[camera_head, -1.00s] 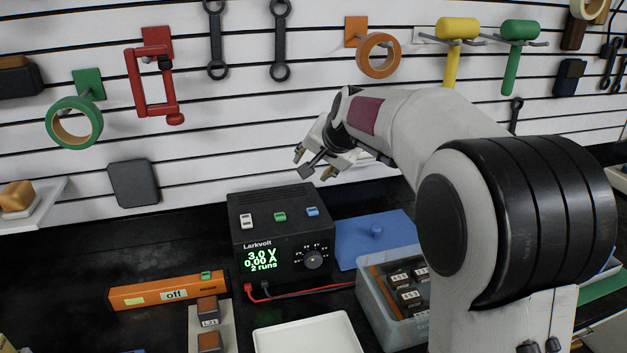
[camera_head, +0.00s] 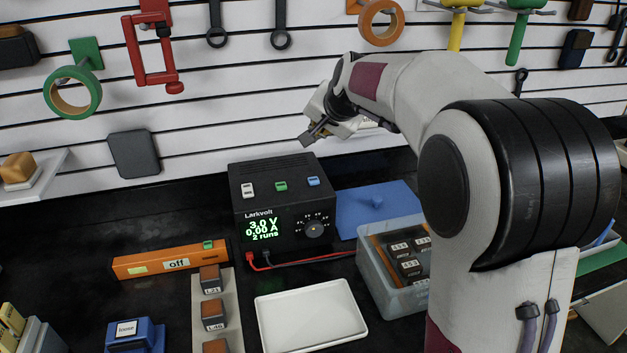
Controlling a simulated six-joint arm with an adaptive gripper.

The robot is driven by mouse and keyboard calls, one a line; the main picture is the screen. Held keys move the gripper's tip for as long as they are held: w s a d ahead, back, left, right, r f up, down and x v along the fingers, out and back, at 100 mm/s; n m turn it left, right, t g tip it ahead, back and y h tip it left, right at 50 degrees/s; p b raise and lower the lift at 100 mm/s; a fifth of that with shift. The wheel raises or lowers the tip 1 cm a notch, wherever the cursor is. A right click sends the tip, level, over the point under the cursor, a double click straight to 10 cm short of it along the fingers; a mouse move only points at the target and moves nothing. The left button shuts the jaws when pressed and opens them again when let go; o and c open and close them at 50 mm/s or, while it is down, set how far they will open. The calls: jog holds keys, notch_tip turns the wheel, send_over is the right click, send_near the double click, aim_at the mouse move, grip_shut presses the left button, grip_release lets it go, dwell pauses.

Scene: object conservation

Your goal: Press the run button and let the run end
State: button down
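The black Larkvolt power supply (camera_head: 283,205) stands on the dark bench. Its green display (camera_head: 262,229) reads 3.0 V, 0.00 A and 2 runs. On top are a white button (camera_head: 248,189), a green button (camera_head: 281,186) and a blue button (camera_head: 314,181); any labels are too small to read, so I cannot tell which is the run button. A knob (camera_head: 314,229) is on its front. My gripper (camera_head: 312,137) hangs in the air above and behind the supply, apart from it, with nothing visible in it. Its fingers overlap from this angle.
An orange bar marked "off" (camera_head: 150,265), a rack of labelled blocks (camera_head: 227,315), a white tray (camera_head: 310,316), a clear bin of dark blocks (camera_head: 375,290) and a blue mat (camera_head: 352,218) surround the supply. Red and black leads (camera_head: 310,260) run right. Tools hang behind.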

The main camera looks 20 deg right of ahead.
aim_at(315, 181)
jog(key=shift+f, duration=0.15)
dwell(0.7)
jog(key=shift+f, duration=4.25)
jog(key=shift+f, duration=0.85)
jog(key=shift+r, duration=0.85)
jog(key=shift+r, duration=0.1)
jog(key=shift+r, duration=2.45)
